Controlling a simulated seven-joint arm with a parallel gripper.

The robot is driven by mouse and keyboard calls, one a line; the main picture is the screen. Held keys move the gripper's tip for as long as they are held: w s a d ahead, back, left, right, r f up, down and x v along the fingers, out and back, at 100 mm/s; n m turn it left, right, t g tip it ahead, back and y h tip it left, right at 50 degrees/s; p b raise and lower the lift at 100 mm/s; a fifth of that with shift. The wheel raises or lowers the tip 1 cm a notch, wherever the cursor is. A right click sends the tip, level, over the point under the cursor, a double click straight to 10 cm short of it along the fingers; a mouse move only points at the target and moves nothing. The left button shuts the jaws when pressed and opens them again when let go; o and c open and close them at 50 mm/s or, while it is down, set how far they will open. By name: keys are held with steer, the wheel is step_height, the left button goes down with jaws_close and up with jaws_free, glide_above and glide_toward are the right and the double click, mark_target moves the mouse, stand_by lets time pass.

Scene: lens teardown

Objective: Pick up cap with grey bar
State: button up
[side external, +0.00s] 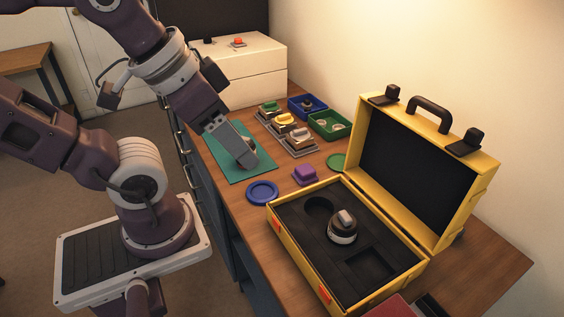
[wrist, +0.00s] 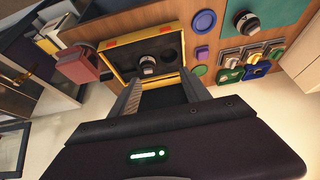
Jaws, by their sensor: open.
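A dark round lens body (side external: 342,232) stands upright in the open yellow case, with a grey bar (side external: 346,216) across its top. In the wrist view this dark round piece with its grey bar (wrist: 147,66) shows beyond and between my fingers. Another grey-topped cap (side external: 300,135) sits on a grey tray behind the mat; I cannot tell for certain which one the task names. My gripper (side external: 247,160) is above the teal mat (side external: 238,176), well apart from the case. In the wrist view my gripper (wrist: 163,85) is open and nothing shows between its fingers. A small grey thing on the mat is partly hidden by it.
The yellow case (side external: 420,172) has its lid raised on the wall side. A blue disc (side external: 262,192), a purple block (side external: 305,174) and a green disc (side external: 336,161) lie between mat and case. Blue (side external: 307,105) and green (side external: 329,124) bins stand behind. A red object (side external: 390,307) is at the front.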

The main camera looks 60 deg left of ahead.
steer(key=w+a+f+n+g+h, duration=0.15)
steer(key=w+a+n, duration=0.5)
steer(key=n, duration=0.65)
steer(key=w+a+f+n+g, duration=0.25)
steer(key=w+a+n, duration=0.4)
steer(key=n, duration=0.55)
steer(key=s+a+f+n+g+y, duration=0.1)
steer(key=a+f+n, duration=0.4)
steer(key=a+n, duration=0.35)
steer(key=a+f+n, duration=0.4)
steer(key=a+n, duration=0.4)
steer(key=n, duration=0.1)
steer(key=shift+n+g+y, duration=0.25)
steer(key=shift+n+g, duration=0.05)
steer(key=shift+n, duration=0.15)
steer(key=f, duration=0.4)
steer(key=a+f, duration=0.1)
steer(key=f, duration=0.2)
steer(key=shift+w, duration=0.1)
steer(key=shift+f, duration=0.4)
jaws_close()
